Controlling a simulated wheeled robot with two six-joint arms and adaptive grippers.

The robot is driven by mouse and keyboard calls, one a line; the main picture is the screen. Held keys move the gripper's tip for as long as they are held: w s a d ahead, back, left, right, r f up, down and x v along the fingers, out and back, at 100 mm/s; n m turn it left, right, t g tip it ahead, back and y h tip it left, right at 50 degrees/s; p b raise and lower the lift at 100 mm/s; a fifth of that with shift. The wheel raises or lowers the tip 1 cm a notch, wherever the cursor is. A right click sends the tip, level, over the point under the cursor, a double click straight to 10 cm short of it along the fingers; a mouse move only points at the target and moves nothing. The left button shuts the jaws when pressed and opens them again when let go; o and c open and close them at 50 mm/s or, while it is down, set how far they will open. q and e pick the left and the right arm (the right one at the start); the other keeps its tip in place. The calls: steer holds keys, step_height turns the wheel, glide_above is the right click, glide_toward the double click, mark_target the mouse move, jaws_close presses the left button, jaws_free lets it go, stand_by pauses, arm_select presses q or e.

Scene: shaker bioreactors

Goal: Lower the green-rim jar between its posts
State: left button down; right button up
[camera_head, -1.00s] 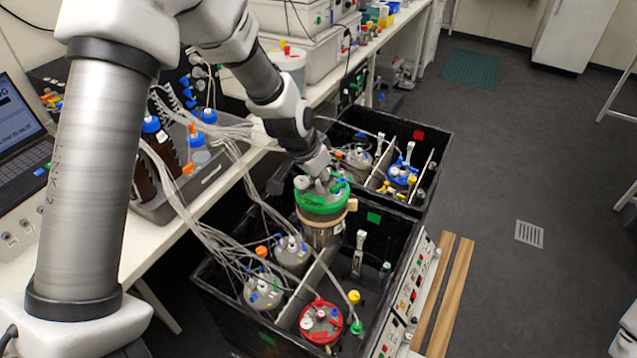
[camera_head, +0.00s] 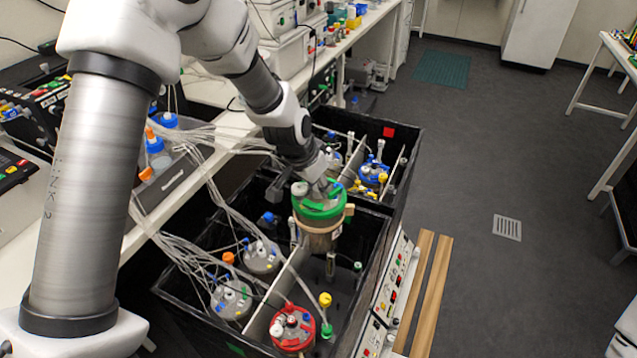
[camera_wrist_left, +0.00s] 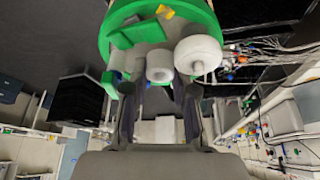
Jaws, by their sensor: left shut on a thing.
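The green-rim jar (camera_head: 321,222) has a green ring around its lid and a tan band around its metallic body. It hangs roughly upright over the far end of the near black box (camera_head: 187,293), right of the pale divider. My left gripper (camera_head: 322,185) is shut on the fittings on top of its lid. In the left wrist view the green rim (camera_wrist_left: 200,15) and white caps sit at the fingertips (camera_wrist_left: 160,90). A slim grey post (camera_head: 330,266) shows just below the jar; which posts belong to it I cannot tell. The jar's underside is hidden. My right gripper is not in view.
A red-rim jar (camera_head: 292,330) stands at the near end of the box. Two grey-lidded jars (camera_head: 262,256) with tubes stand left of the divider. Yellow-capped (camera_head: 325,300) and green-capped parts rise nearby. Another box with a blue-rim jar (camera_head: 373,173) lies behind.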

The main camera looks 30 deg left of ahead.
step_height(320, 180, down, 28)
steer(key=b, duration=2.7)
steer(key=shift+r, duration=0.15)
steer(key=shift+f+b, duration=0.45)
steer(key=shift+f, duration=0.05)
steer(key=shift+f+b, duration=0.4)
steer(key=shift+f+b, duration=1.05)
